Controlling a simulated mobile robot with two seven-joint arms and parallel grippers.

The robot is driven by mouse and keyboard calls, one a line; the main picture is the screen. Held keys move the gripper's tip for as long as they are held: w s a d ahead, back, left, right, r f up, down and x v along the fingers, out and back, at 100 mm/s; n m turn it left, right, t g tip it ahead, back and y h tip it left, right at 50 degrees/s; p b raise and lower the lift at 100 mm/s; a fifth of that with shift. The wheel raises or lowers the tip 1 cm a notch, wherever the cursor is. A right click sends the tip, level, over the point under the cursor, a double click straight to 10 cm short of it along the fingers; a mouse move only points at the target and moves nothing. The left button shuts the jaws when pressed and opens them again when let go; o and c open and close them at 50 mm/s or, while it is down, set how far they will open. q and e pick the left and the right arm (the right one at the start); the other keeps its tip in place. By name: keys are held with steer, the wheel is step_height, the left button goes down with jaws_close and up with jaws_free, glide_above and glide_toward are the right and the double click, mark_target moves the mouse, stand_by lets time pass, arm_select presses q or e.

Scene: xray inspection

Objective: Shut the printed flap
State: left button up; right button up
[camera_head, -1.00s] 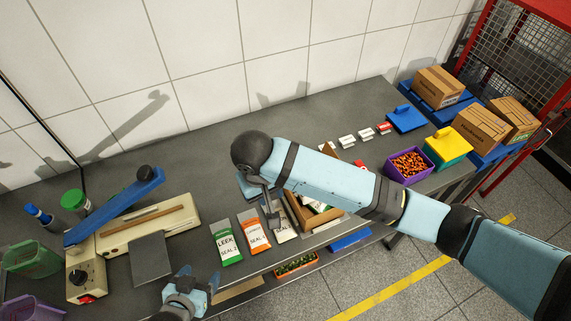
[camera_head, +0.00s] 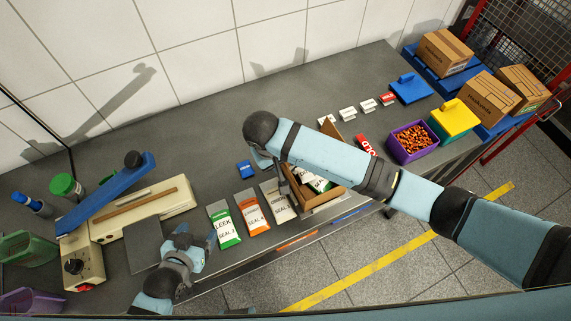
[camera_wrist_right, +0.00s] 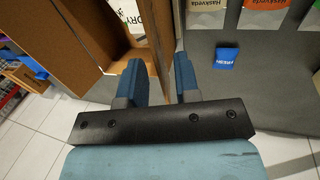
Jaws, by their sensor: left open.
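The open cardboard box (camera_head: 326,199) stands near the front edge of the table with packed bags inside, partly hidden by my right arm. One brown flap (camera_head: 330,128) sticks up at its back; I cannot make out print on any flap. In the right wrist view, an upright cardboard panel (camera_wrist_right: 158,40) of the box runs between the fingers of my right gripper (camera_wrist_right: 158,80). These fingers are apart, with a gap beside the panel. In the head view the right fingertips are mostly hidden at the box's left side. My left gripper (camera_head: 203,246) is open and empty at the front edge.
Green, orange and white labelled bags (camera_head: 251,212) lie left of the box. A small blue block (camera_head: 245,169) lies behind them. The sealer (camera_head: 130,213) stands at the left. A red sign (camera_head: 366,145) and a purple bin (camera_head: 411,143) are at the right.

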arm_select(q)
steer(key=shift+w, duration=0.1)
arm_select(e)
steer(key=shift+x, duration=1.25)
arm_select(q)
steer(key=shift+w+d+f, duration=0.15)
steer(key=shift+w+d, duration=0.05)
steer(key=shift+d, duration=0.05)
arm_select(e)
steer(key=shift+d+f, duration=0.15)
steer(key=shift+f, duration=0.45)
arm_select(q)
steer(key=shift+s+a+f, duration=0.1)
arm_select(e)
jaws_close()
arm_select(q)
steer(key=shift+s, duration=0.1)
